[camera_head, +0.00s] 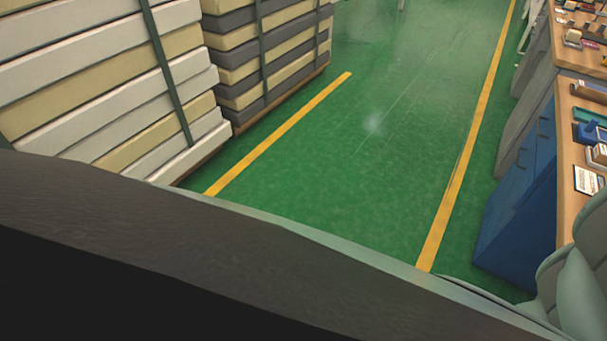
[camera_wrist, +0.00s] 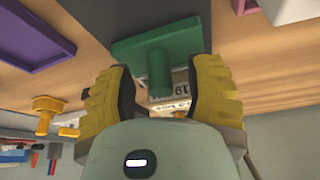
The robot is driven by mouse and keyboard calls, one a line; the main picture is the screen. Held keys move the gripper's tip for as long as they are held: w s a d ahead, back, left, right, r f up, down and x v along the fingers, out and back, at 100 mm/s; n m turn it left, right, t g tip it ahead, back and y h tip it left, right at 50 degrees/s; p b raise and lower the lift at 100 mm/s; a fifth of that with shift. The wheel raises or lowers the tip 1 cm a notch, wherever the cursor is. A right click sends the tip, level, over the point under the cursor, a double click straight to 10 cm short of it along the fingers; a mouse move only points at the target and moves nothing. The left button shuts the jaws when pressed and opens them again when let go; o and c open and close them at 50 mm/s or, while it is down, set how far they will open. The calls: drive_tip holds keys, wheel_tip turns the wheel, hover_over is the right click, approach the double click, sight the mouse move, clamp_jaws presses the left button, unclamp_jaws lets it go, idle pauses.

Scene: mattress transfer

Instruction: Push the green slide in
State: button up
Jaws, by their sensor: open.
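In the wrist view, the green slide (camera_wrist: 185,37) is a flat green plate with a round green post that points toward my gripper. It lies against a dark grey surface at the top of the picture. My gripper (camera_wrist: 160,68) is open, with one yellow ridged finger on each side of the post. Gaps show between the fingers and the post, and it holds nothing. Part of a printed label (camera_wrist: 180,83) shows behind the post. The lower end of the post is close to my gripper's palm. I cannot make out the slide in the head view.
A wooden table top (camera_wrist: 265,65) surrounds the slide, with a purple tray (camera_wrist: 32,35) and an orange-yellow part (camera_wrist: 48,107) at left. In the head view, a wooden bench (camera_head: 565,115) over a blue cabinet (camera_head: 520,190) runs along the right. Stacked mattresses (camera_head: 100,75) stand left; green floor (camera_head: 350,165) between is clear.

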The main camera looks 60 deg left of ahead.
drive_tip(key=shift+d+f, duration=0.1)
drive_tip(key=shift+f, duration=0.25)
clamp_jaws()
idle(0.4)
